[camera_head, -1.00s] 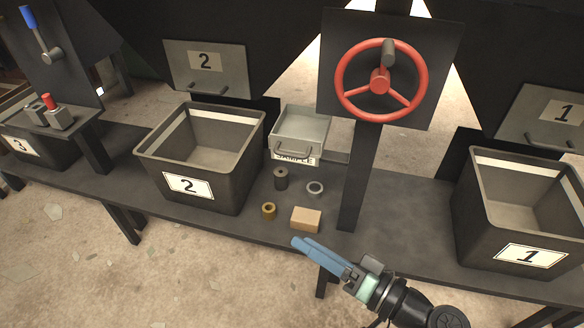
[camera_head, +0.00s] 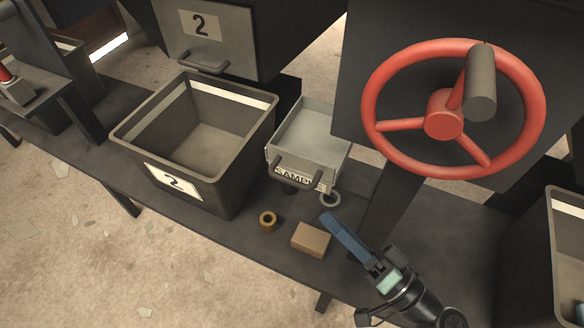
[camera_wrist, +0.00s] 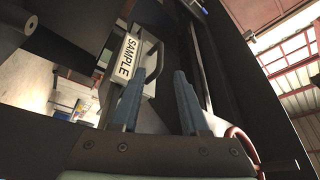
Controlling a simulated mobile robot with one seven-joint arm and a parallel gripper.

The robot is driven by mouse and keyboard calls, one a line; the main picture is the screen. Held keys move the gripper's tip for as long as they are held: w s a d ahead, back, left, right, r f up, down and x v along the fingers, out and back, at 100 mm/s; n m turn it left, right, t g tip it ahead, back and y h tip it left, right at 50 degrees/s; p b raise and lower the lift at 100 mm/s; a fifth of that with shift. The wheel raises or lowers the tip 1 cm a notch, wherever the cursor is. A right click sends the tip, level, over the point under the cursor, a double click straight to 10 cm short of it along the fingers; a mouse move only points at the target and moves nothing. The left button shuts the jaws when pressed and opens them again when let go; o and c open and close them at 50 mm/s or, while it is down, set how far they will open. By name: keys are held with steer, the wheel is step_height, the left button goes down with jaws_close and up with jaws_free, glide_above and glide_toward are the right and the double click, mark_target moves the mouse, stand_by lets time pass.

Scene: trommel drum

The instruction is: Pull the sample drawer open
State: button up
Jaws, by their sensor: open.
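The sample drawer (camera_head: 312,132) is a grey open-topped tray with a white SAMPLE label and a bar handle (camera_head: 297,168) on its front. It sticks out over the bench, its inside visible and seemingly empty. My gripper (camera_head: 328,218) is in front of the drawer, below and right of the handle, apart from it. In the wrist view the blue fingers of my gripper (camera_wrist: 157,88) are open with nothing between them. The label (camera_wrist: 124,57) and the dark handle (camera_wrist: 154,62) show just beyond the fingertips.
Bin 2 (camera_head: 128,136) stands left of the drawer. A red handwheel (camera_head: 445,122) on a dark panel is at the right, near my arm. A brass ring (camera_head: 268,221), a tan block (camera_head: 311,240) and a grey ring (camera_head: 330,199) lie on the bench (camera_head: 225,238) before the drawer.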

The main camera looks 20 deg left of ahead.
mark_target(287, 179)
steer(key=x, duration=1.1)
steer(key=shift+a, duration=0.2)
steer(key=shift+c, duration=0.3)
jaws_close()
steer(key=shift+s, duration=0.1)
stand_by(0.6)
